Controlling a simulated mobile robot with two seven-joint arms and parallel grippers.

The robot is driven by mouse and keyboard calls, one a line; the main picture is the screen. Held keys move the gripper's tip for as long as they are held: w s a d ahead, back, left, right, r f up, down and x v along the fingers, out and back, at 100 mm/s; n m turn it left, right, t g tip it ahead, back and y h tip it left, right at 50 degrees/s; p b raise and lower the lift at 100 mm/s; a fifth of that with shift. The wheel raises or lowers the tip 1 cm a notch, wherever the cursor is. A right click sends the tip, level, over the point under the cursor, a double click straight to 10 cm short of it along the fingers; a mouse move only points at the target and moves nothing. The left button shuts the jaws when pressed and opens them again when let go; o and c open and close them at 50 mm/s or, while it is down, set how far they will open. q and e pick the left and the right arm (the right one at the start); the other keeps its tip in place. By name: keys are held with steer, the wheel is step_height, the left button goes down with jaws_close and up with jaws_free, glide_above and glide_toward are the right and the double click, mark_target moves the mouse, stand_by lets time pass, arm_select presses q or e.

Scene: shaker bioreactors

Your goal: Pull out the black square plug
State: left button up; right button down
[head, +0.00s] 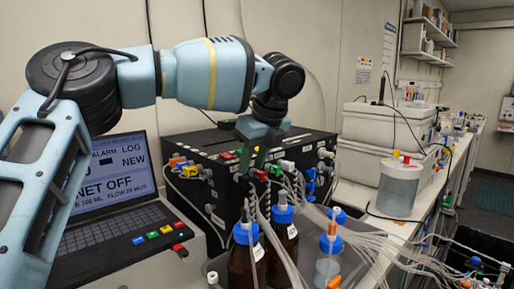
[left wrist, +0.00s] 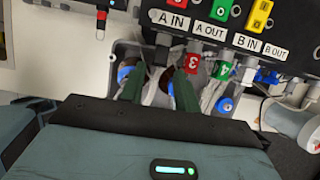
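The black box (head: 200,150) stands on the bench with a row of coloured connectors and tubes on its front. My left gripper (head: 254,166) points down at the front of the box, close to the connectors. In the left wrist view its two dark green fingers (left wrist: 157,78) are apart, with nothing clearly held between them. Labels A IN, A OUT, B IN and B OUT (left wrist: 210,30) show beyond the fingers, below red, green and yellow connectors (left wrist: 221,10). My right gripper is not in view.
Brown bottles with blue caps (head: 283,235) and clear tubes (head: 345,240) stand just in front of the box. A laptop-like controller (head: 110,215) is at the left. White bins (head: 380,140) and a clear container (head: 400,185) stand at the right.

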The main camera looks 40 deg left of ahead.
mark_target(250, 184)
arm_select(q)
steer(key=shift+x, duration=2)
jaws_close()
steer(key=shift+d, duration=0.25)
steer(key=shift+d, duration=0.4)
steer(key=shift+s+d, duration=0.15)
steer(key=shift+d, duration=0.65)
steer(key=shift+s+d, duration=0.1)
steer(key=shift+d, duration=1.3)
